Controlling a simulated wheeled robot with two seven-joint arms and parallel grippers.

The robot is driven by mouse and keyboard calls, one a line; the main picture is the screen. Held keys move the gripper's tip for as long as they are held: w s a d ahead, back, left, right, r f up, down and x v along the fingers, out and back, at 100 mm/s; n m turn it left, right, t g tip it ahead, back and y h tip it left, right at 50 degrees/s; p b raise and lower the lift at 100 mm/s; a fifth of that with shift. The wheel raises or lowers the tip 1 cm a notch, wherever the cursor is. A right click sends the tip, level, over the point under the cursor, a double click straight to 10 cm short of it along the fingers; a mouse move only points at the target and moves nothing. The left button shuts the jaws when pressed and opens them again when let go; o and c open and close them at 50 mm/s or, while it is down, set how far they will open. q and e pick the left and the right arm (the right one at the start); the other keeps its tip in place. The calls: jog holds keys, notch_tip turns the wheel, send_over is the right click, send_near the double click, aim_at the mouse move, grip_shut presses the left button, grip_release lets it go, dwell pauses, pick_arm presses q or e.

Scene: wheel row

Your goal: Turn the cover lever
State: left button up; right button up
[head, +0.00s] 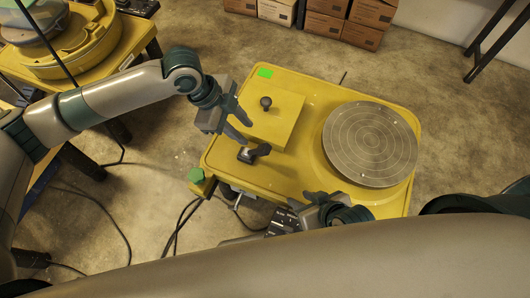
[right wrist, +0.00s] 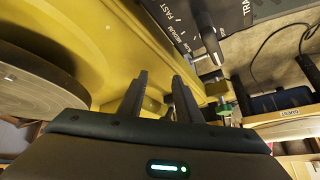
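The yellow wheel table carries a raised square yellow cover (head: 274,120) with a black knob (head: 266,103) on top. A small dark lever-like part (head: 256,151) on a metal base sits at the cover's near left edge; I cannot tell for sure that it is the cover lever. My left gripper (head: 246,132) is open and empty, just above and beside this part; contact cannot be told. My right gripper (head: 322,195) is over the table's near edge. In the right wrist view its two fingers (right wrist: 160,78) stand apart with nothing between them.
A round grey wheel disc (head: 370,143) is on the right of the table and also shows in the right wrist view (right wrist: 35,92). A speed panel (right wrist: 195,22) with a dark lever (right wrist: 207,38) is on the near side. Boxes (head: 324,24) stand behind; cables lie left.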

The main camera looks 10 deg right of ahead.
aim_at(267, 153)
pick_arm(q)
jog(key=shift+o, duration=0.9)
jog(key=shift+f, duration=0.15)
